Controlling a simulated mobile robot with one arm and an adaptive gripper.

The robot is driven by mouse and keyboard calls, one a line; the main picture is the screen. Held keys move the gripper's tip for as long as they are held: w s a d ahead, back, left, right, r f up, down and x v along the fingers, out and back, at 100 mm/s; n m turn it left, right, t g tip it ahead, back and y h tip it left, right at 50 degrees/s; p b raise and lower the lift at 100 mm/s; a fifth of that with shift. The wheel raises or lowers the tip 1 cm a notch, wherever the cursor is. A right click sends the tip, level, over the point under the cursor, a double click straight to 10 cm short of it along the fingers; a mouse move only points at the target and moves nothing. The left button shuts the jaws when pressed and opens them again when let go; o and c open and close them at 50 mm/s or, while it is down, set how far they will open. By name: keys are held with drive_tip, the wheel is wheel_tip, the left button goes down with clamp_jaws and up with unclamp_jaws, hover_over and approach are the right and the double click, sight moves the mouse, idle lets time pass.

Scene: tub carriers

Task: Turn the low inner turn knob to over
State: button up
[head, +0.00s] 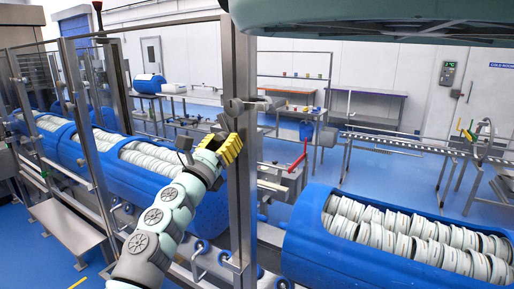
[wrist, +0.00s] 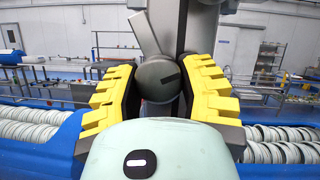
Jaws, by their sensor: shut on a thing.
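My gripper (head: 230,149) has yellow ridged fingers and is at a grey metal post in the head view. In the wrist view my gripper (wrist: 160,80) has one finger on each side of a round grey turn knob (wrist: 157,82) and is shut on it. The knob has a dark slot mark on its face. A flat grey tab (wrist: 146,34) rises from it, tilted up and to the left. The held knob is hidden behind the fingers in the head view.
The post (head: 241,200) stands upright beside my gripper. Another grey fitting (head: 236,105) sits on it just above. Blue tubs (head: 300,245) full of white discs lie on both sides. Glass guard panels (head: 95,120) stand at left. Tables stand behind.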

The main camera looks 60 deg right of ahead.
drive_tip(key=n+t+p, duration=0.1)
drive_tip(key=n, duration=0.2)
drive_tip(key=n+t+y+p, duration=0.1)
drive_tip(key=n+p, duration=0.1)
drive_tip(key=n, duration=0.1)
drive_tip(key=n+t+y+p, duration=0.1)
drive_tip(key=n+p, duration=0.1)
drive_tip(key=n, duration=0.1)
drive_tip(key=shift+s+r+t, duration=0.2)
drive_tip(key=shift+r+t, duration=0.05)
drive_tip(key=shift+t, duration=0.05)
drive_tip(key=n+t+y+p, duration=0.1)
drive_tip(key=n+y+p, duration=0.1)
drive_tip(key=n+p, duration=0.3)
drive_tip(key=shift+n, duration=0.3)
drive_tip(key=shift+f+n+y+p, duration=0.1)
drive_tip(key=shift+n+y+p, duration=0.45)
drive_tip(key=shift+n, duration=0.25)
drive_tip(key=o, duration=1.2)
